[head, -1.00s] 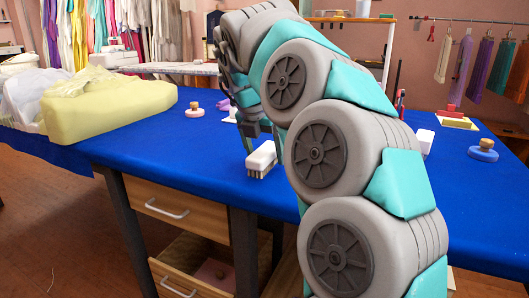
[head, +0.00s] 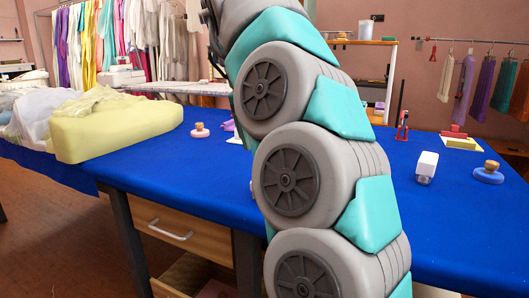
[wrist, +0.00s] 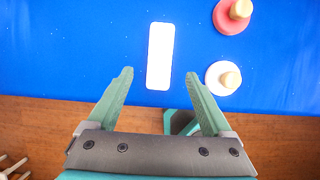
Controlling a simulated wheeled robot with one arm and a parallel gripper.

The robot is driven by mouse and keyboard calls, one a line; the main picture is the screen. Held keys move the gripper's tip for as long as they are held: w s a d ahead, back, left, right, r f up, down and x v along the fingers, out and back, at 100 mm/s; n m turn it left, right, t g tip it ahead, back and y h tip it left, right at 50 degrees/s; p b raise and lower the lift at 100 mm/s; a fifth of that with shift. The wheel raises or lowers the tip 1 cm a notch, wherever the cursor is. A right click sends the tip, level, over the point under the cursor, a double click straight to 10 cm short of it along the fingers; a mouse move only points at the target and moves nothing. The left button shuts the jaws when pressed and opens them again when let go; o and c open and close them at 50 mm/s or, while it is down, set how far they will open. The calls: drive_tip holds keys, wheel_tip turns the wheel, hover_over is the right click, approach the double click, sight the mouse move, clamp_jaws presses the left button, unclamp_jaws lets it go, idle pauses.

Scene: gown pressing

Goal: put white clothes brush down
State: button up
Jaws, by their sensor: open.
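The white clothes brush (wrist: 159,56) lies flat on the blue table, near its edge, in the wrist view. In the head view now my arm hides the spot where it lay. My gripper (wrist: 160,84) is open, with nothing between its fingers. The brush shows beyond the fingertips, apart from them and roughly centred between them. In the head view the gripper itself is hidden.
Round discs with wooden knobs, one pink (wrist: 233,16) and one white (wrist: 223,78), stand right of the brush. A white block (head: 427,167) and a blue knobbed disc (head: 489,173) stand at right. Yellow cloth (head: 115,130) covers the left. The front middle of the blue table (head: 185,175) is clear.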

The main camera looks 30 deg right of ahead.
drive_tip(key=shift+p+v, duration=0.75)
drive_tip(key=shift+v, duration=0.35)
